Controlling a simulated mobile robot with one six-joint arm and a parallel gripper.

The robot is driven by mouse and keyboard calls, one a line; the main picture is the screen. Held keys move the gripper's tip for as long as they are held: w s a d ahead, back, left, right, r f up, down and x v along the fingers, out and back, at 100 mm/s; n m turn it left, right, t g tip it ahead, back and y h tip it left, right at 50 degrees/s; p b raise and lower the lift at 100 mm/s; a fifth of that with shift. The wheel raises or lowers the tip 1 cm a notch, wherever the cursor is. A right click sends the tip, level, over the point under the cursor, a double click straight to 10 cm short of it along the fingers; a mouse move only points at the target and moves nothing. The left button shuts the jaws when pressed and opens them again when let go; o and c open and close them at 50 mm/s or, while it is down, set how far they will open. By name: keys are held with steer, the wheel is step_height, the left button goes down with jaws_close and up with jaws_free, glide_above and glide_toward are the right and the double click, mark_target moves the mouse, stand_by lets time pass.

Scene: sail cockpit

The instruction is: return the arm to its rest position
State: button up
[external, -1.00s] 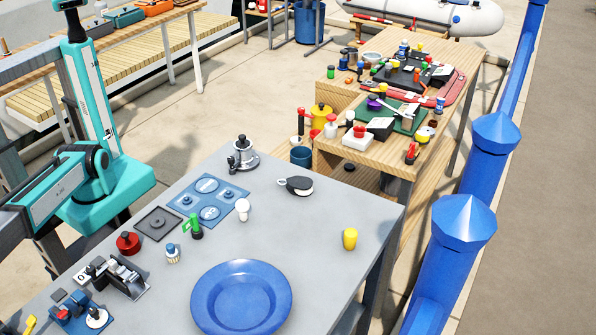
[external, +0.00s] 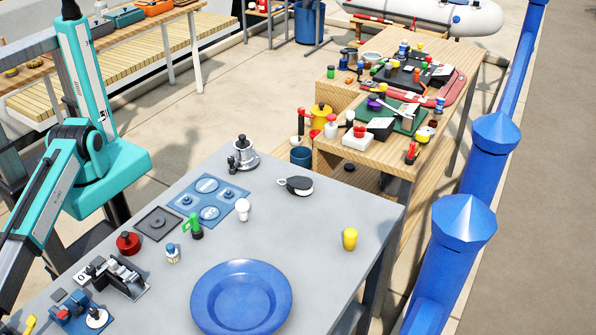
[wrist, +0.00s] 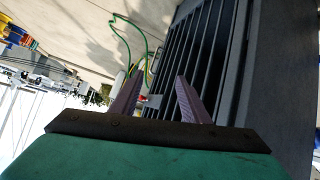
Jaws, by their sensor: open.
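My teal arm (external: 48,195) stands at the left edge of the external view, beside the grey table, with its far end out of frame. My gripper (wrist: 152,92) shows in the wrist view with its two purple-grey fingers apart and nothing between them. Beyond the fingers lie dark slats (wrist: 200,50) and a green hose or cable (wrist: 133,42) on a pale floor. The gripper itself does not show in the external view.
The grey table (external: 300,230) holds a blue plate (external: 241,298), a yellow cup-like piece (external: 349,239), a red knob (external: 128,243), a winch-like fitting (external: 243,155) and several small parts. A wooden table (external: 335,150) stands behind. Blue posts (external: 463,225) line the right.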

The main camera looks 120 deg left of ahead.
steer(key=s+a+f+n+y+p, duration=0.25)
steer(key=a+f+p, duration=0.25)
steer(key=a+f, duration=0.5)
steer(key=s+a+f+n+y+p, duration=0.1)
steer(key=a+f+n+y+p, duration=0.15)
steer(key=a+f+p, duration=0.5)
steer(key=s+a+f+n+y+p, duration=0.1)
steer(key=s+a+f+n+p, duration=0.15)
steer(key=a+f, duration=0.95)
steer(key=w+a+r+n+g+y+b, duration=0.1)
steer(key=w+a+y, duration=0.2)
steer(key=a, duration=1.1)
steer(key=w+a+r+n+g+y, duration=0.15)
steer(key=w+a, duration=0.25)
steer(key=a, duration=1)
steer(key=s+a+r+n+g+b, duration=0.1)
steer(key=s+a+r, duration=0.3)
steer(key=a, duration=0.6)
steer(key=s+a+r+n+g, duration=0.1)
steer(key=s+a+r+g, duration=0.3)
steer(key=s+a, duration=0.3)
steer(key=a+r, duration=0.1)
steer(key=a, duration=0.3)
steer(key=shift+a+r+n+g+b, duration=0.15)
steer(key=shift+a+n+g+b, duration=0.1)
steer(key=shift+n+g+b, duration=0.1)
